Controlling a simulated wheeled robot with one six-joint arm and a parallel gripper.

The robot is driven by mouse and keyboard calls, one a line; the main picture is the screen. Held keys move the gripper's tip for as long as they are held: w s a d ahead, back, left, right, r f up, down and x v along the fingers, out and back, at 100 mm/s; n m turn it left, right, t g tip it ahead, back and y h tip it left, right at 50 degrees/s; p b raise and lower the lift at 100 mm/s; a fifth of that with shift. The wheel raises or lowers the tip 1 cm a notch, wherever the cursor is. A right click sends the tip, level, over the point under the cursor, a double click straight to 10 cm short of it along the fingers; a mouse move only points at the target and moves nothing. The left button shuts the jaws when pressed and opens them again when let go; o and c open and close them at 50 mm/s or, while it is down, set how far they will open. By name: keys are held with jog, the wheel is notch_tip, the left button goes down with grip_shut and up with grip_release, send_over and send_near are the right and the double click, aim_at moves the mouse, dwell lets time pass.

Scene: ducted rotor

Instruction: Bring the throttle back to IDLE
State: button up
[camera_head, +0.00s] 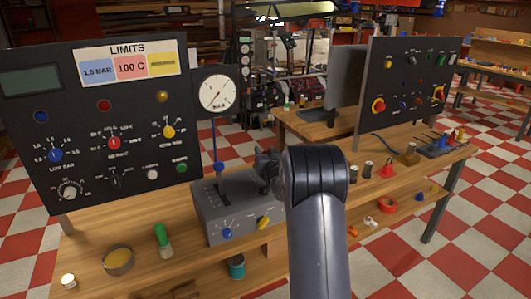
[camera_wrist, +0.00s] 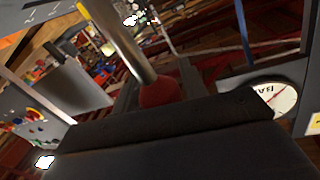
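The throttle box (camera_head: 208,214) is a grey sloped unit at the front edge of the bench, with a dark slot on top, a blue knob (camera_head: 227,233) and a yellow knob (camera_head: 263,222). My gripper (camera_head: 264,172) is at the box's right side, partly behind my arm. In the wrist view, a metal lever (camera_wrist: 124,38) ends in a red knob (camera_wrist: 159,92) between my fingers, which sit close against both sides. The lever is hidden in the head view, so its place along the slot cannot be told. Any IDLE mark is unreadable.
A black LIMITS panel (camera_head: 60,110) stands behind left. A round gauge (camera_head: 217,93) on a blue post rises behind the box. A second black panel (camera_head: 400,88) stands right.

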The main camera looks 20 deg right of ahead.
grip_shut()
jog(key=shift+s, duration=0.1)
